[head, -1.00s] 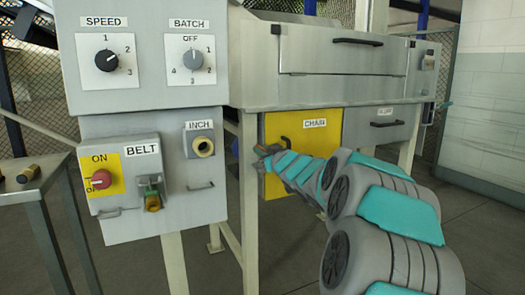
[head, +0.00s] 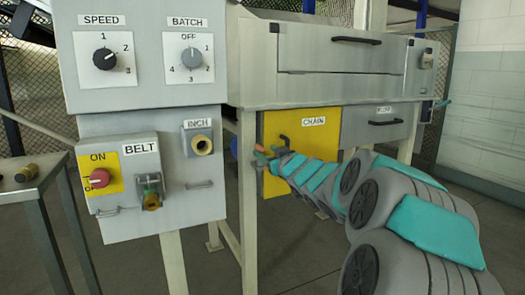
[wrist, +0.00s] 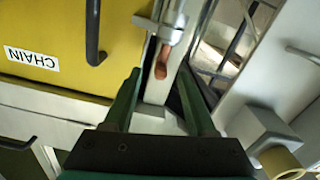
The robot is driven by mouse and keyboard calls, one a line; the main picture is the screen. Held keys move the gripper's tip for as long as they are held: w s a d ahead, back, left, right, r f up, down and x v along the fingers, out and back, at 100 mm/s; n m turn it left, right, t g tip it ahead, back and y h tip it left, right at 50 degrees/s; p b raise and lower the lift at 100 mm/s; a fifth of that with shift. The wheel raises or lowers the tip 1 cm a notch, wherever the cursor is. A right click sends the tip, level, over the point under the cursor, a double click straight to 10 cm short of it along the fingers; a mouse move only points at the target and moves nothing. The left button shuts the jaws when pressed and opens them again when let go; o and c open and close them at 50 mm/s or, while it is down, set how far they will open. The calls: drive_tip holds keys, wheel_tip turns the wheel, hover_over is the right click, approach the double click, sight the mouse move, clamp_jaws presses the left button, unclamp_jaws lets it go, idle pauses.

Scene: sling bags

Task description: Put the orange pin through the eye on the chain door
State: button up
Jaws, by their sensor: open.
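The yellow chain door (head: 312,140), labelled CHAIN, is closed under the steel hood. It shows upside down at the left of the wrist view (wrist: 60,25), with its black handle (wrist: 94,32). The orange pin (wrist: 161,66) is at the door's edge, just below a grey metal fitting (wrist: 172,22). I cannot tell whether the pin is in the fitting, nor pick out the eye clearly. My gripper (wrist: 158,72) is open, its green fingers on either side of the pin's end with gaps. In the head view my gripper (head: 268,157) reaches the door's left edge.
A grey control box (head: 150,185) with the BELT switch and INCH button stands left of the door. A pale frame leg (head: 248,200) is just left of my gripper. A metal table (head: 30,180) stands at far left.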

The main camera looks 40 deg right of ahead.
drive_tip(key=shift+v, duration=1.8)
drive_tip(key=s+a+f+m+g, duration=0.1)
drive_tip(key=s+a+f+g, duration=0.35)
drive_tip(key=a+f, duration=0.45)
drive_tip(key=s+a+f+g, duration=0.4)
drive_tip(key=a+f+g, duration=0.1)
drive_tip(key=a+f, duration=0.35)
drive_tip(key=s+a+f+g+y, duration=0.2)
drive_tip(key=s+a+f+g, duration=0.2)
drive_tip(key=s+a, duration=0.5)
drive_tip(key=s+a+f+n+g+y+p, duration=0.1)
drive_tip(key=s+a+g, duration=0.4)
drive_tip(key=s+a, duration=0.5)
drive_tip(key=s+f+y, duration=0.1)
drive_tip(key=s+f, duration=0.1)
drive_tip(key=s, duration=0.5)
drive_tip(key=shift+s+f+n+g, duration=0.3)
drive_tip(key=shift+s+f+g, duration=0.05)
drive_tip(key=shift+s+f, duration=0.05)
drive_tip(key=shift+a, duration=0.1)
